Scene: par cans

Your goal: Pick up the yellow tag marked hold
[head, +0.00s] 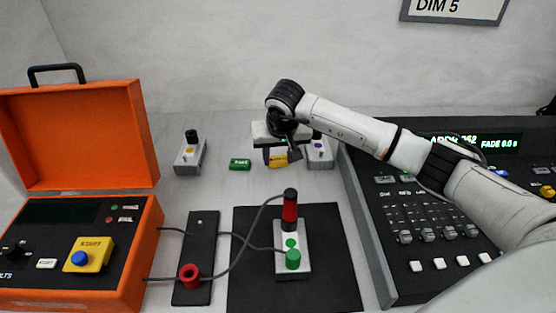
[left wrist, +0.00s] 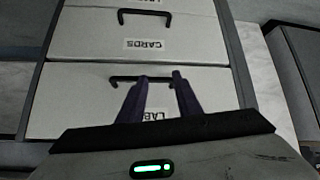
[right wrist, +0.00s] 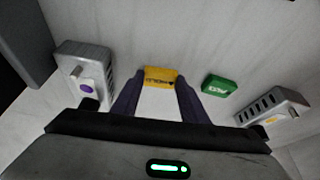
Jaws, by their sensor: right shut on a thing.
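The yellow tag marked hold (right wrist: 160,77) is between the fingertips of my right gripper (right wrist: 158,88) in the right wrist view. In the head view the yellow tag (head: 275,157) shows just under my right gripper (head: 282,155), partly hidden by it. The right gripper is shut on the tag; I cannot tell if the tag is clear of the table. My left gripper (left wrist: 160,82) is apart from the table, in front of drawers with handles; its fingers stand apart with nothing seen between them.
A green tag (head: 240,164) lies left of the yellow one. Grey boxes stand at left (head: 190,154) and right (head: 320,153). An orange case (head: 80,140), a black mat (head: 250,285) with a small device, cables and a control desk (head: 385,285) fill the front and sides.

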